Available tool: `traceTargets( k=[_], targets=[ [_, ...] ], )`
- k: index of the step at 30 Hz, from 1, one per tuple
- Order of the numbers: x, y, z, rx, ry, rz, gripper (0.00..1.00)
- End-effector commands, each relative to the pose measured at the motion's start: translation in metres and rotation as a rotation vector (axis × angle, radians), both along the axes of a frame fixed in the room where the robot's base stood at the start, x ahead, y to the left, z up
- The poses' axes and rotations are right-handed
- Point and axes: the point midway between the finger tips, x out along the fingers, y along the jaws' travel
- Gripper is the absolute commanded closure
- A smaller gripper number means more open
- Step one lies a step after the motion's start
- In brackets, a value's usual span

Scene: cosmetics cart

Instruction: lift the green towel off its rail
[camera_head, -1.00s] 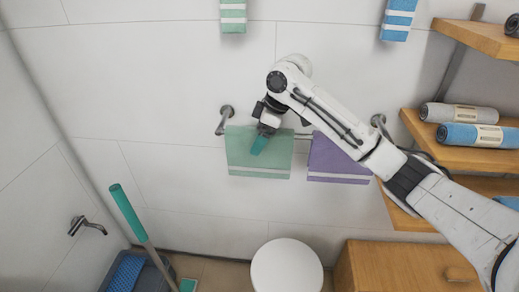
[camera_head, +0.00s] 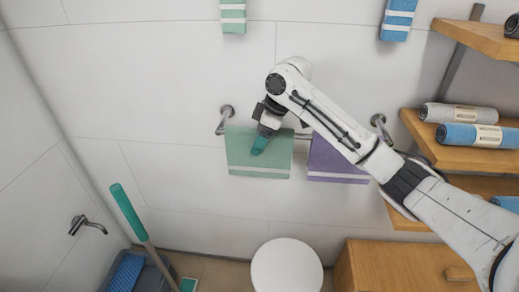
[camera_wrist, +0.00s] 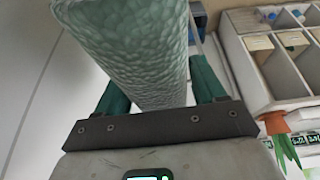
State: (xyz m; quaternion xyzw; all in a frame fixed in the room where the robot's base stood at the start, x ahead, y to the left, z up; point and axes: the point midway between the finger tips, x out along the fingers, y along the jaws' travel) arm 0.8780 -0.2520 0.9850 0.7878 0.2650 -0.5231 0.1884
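The green towel (camera_head: 258,160) hangs over the left part of the wall rail (camera_head: 302,136), with a pale stripe near its lower edge. My gripper (camera_head: 258,146) is at the towel's upper middle, its teal fingers pointing down. In the wrist view, the towel's textured green cloth (camera_wrist: 140,50) runs between the two fingers of my gripper (camera_wrist: 160,85). The fingers stand wide apart, one on each side of the cloth. The far fingertips are partly hidden by the towel. The towel still hangs on the rail.
A purple towel (camera_head: 335,160) hangs on the same rail, just right of the green one, behind my arm. Wooden shelves (camera_head: 470,158) with rolled towels stand at the right. A white round lid (camera_head: 286,268) is below. A teal-handled mop (camera_head: 128,212) leans at the left.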

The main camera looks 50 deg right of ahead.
Motion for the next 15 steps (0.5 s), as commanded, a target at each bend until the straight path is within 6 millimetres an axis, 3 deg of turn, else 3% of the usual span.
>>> traceTargets(
  k=[15],
  targets=[
    [0.0001, -0.0001, 0.0004, -0.001, -0.001, 0.0, 0.79]
  ],
)
